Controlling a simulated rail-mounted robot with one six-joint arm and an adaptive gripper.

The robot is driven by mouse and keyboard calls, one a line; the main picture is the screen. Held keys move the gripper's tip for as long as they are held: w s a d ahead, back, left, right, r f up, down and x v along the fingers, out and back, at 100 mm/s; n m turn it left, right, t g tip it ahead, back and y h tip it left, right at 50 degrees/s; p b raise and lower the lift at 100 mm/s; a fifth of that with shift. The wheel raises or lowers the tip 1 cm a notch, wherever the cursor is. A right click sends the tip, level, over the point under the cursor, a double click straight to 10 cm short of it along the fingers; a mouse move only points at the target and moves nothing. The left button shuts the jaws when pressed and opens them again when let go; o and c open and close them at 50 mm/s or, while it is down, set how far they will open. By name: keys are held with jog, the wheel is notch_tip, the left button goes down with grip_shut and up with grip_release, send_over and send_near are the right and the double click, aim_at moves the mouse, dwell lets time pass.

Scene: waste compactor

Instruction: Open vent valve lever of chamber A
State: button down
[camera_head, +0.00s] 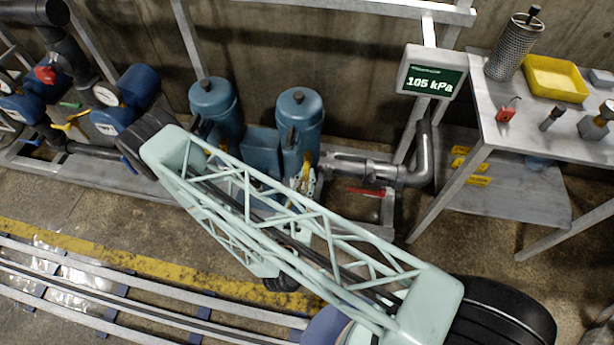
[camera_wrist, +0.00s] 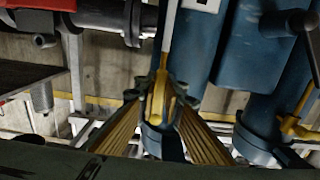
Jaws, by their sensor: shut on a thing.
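Two blue cylindrical chambers stand side by side behind my arm, a left one (camera_head: 213,100) and a right one (camera_head: 298,108). In the wrist view, my gripper (camera_wrist: 161,88) is shut on a yellow lever (camera_wrist: 162,100) beside the nearer blue chamber (camera_wrist: 200,45). In the head view my gripper (camera_head: 304,182) is low at the front of the right chamber, with a bit of yellow between its fingers. A second yellow lever (camera_wrist: 297,128) is at the right of the wrist view, free of my gripper. I cannot read which chamber is A.
A grey pipe (camera_head: 350,166) with a red handle (camera_head: 366,191) below it leads right from the chambers. A display (camera_head: 433,80) reads 105 kPa. A metal table (camera_head: 540,135) at the right holds a yellow tray (camera_head: 556,78) and tools. Blue valves with gauges (camera_head: 108,95) are at the left.

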jog(key=c, duration=2.7)
grip_release()
jog(key=shift+s, duration=0.15)
jog(key=shift+v, duration=5.8)
